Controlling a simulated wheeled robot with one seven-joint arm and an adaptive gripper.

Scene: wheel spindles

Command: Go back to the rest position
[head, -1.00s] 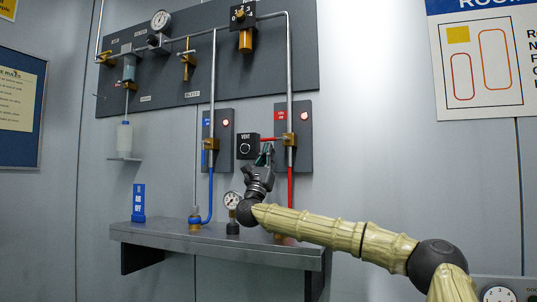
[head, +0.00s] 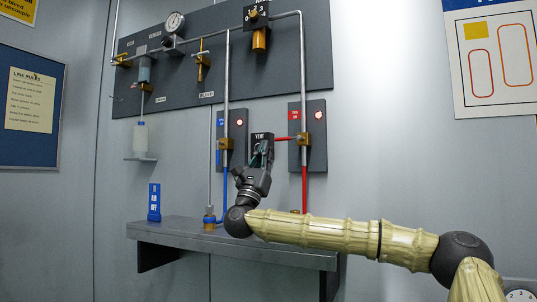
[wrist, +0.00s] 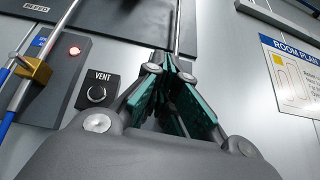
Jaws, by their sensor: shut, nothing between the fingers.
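My gripper (head: 262,155) is in front of the wall, near the black VENT box, at the end of my sleeved arm. In the wrist view my gripper (wrist: 172,72) has its green-padded fingers drawn together at the tips, with nothing between them. The VENT box with its round knob (wrist: 97,92) is to the left of the fingers in the wrist view. In the head view the VENT box (head: 261,137) is partly covered by my gripper.
A grey shelf (head: 190,233) runs below my arm. Blue-hose (head: 222,190) and red-hose (head: 304,188) lines stand on either side of my gripper. The dark panel (head: 285,75) with gauge and valves is above. Wall at right is clear below the poster (head: 497,60).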

